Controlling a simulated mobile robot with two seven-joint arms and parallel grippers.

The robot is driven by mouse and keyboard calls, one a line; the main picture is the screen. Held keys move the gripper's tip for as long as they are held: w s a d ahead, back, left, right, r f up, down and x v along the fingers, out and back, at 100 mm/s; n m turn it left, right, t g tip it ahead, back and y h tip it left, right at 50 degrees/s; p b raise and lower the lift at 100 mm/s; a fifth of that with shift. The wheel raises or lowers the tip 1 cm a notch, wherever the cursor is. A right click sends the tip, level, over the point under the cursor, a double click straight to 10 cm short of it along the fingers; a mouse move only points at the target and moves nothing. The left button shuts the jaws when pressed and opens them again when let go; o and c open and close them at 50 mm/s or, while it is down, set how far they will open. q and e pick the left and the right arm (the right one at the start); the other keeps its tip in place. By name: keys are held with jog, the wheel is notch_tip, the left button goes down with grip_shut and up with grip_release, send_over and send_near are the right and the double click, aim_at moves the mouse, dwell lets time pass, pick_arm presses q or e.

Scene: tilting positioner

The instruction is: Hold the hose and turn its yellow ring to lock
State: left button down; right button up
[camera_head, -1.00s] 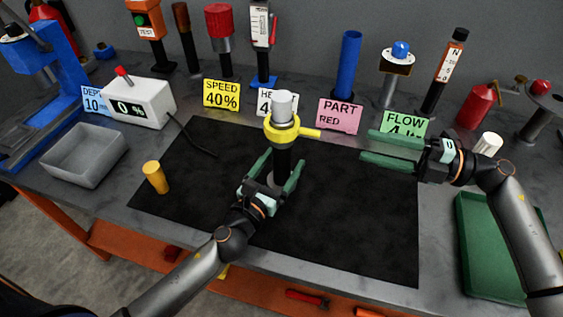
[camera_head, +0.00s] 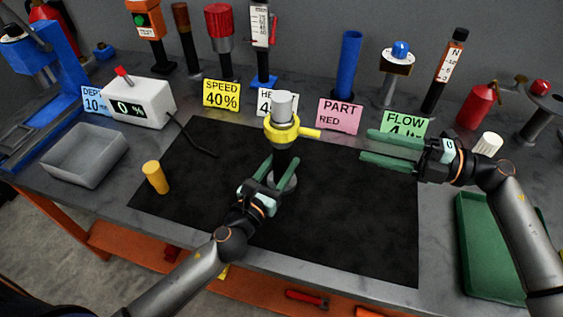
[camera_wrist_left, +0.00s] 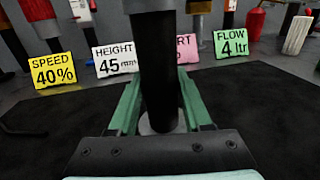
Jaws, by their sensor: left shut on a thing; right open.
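The black hose (camera_head: 283,162) stands upright on a grey base on the dark mat; it fills the middle of the left wrist view (camera_wrist_left: 161,70). A yellow ring (camera_head: 281,131) with a handle (camera_head: 308,133) pointing right sits around its upper part. A pale grey cylinder (camera_head: 282,106) rises above the ring. My left gripper (camera_head: 274,172) is shut on the hose below the ring; in the left wrist view its green fingers lie on both sides of the hose. My right gripper (camera_head: 385,149) is open and empty, to the right of the ring handle, apart from it.
The dark mat (camera_head: 340,220) has bare room around the hose. A yellow cylinder (camera_head: 156,177) stands on its left edge. A grey bin (camera_head: 85,155) is at left, a green tray (camera_head: 490,250) at right. Label cards, including the pink PART card (camera_head: 339,116), line the back.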

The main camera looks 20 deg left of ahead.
dwell(0.8)
jog(key=shift+s+f, duration=0.15)
jog(key=shift+s, duration=0.05)
jog(key=shift+c, duration=1.4)
jog(key=s, duration=0.1)
jog(key=s+f+t, duration=0.1)
jog(key=s, duration=0.1)
jog(key=shift+s+d+f+t, duration=0.1)
jog(key=shift+s+f+t, duration=0.05)
jog(key=shift+f+t, duration=0.2)
jog(key=c, duration=0.4)
jog(key=s+t, duration=0.1)
jog(key=s, duration=0.1)
jog(key=s+t, duration=0.1)
jog(key=s, duration=0.1)
jog(key=shift+s+n, duration=0.4)
grip_shut()
jog(key=shift+s+r+t, duration=0.1)
jog(key=shift+s+t, duration=0.2)
jog(key=shift+t, duration=0.05)
